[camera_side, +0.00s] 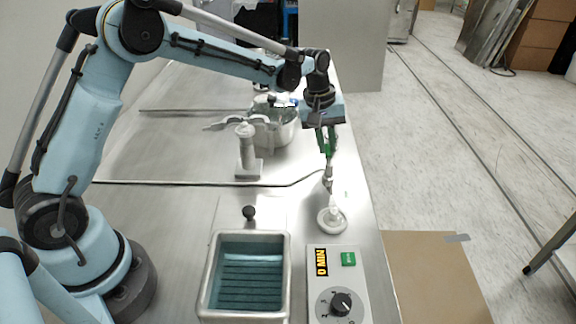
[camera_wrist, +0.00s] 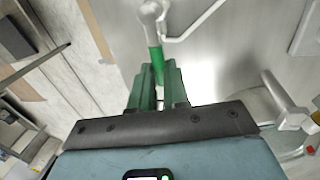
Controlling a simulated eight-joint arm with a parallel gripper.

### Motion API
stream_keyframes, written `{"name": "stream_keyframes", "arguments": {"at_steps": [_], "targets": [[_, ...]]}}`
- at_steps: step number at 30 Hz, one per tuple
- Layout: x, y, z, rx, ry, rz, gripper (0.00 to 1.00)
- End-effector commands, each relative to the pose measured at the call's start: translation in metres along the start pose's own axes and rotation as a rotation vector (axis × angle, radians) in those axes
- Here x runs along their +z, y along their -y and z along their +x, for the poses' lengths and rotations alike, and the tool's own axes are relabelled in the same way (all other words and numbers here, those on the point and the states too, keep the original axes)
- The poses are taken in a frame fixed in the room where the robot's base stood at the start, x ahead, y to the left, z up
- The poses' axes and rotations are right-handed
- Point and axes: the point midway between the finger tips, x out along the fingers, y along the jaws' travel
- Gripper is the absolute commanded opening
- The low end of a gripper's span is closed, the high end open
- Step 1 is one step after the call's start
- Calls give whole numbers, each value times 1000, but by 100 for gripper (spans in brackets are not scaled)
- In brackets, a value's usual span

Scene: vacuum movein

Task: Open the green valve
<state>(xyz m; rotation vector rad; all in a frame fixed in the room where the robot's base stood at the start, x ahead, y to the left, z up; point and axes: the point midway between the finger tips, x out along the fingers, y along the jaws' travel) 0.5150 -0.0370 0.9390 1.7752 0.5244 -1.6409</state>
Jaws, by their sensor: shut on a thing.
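My gripper (camera_side: 327,148) reaches down from above on the right part of the steel table; its two green fingers (camera_wrist: 158,88) fill the middle of the wrist view. They are shut on the green valve (camera_wrist: 155,56), whose green handle shows between and just beyond the fingertips. The handle joins a pale metal fitting (camera_wrist: 150,12). In the side view the metal valve body (camera_side: 328,180) stands below the fingers, above a round white base (camera_side: 332,220). The fingers hide most of the handle in the side view.
A control box (camera_side: 338,290) with a black knob and green switch stands in front. Left of it is a steel basin (camera_side: 287,285). A grey post with a lever (camera_side: 246,150) and a metal pot (camera_side: 285,132) stand behind, left of my gripper. The table's right edge is close.

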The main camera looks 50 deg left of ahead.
Motion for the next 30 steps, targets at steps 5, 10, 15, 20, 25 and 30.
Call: {"name": "stream_keyframes", "arguments": {"at_steps": [5,10,15,20,25,30], "targets": [[0,0,0,3,-1,2,18],[0,0,0,2,-1,0,41],[0,0,0,2,-1,0,41],[0,0,-4,2,-1,-1,41],[0,0,-26,2,-1,-1,41],[0,0,-62,2,-1,-2,41]]}}
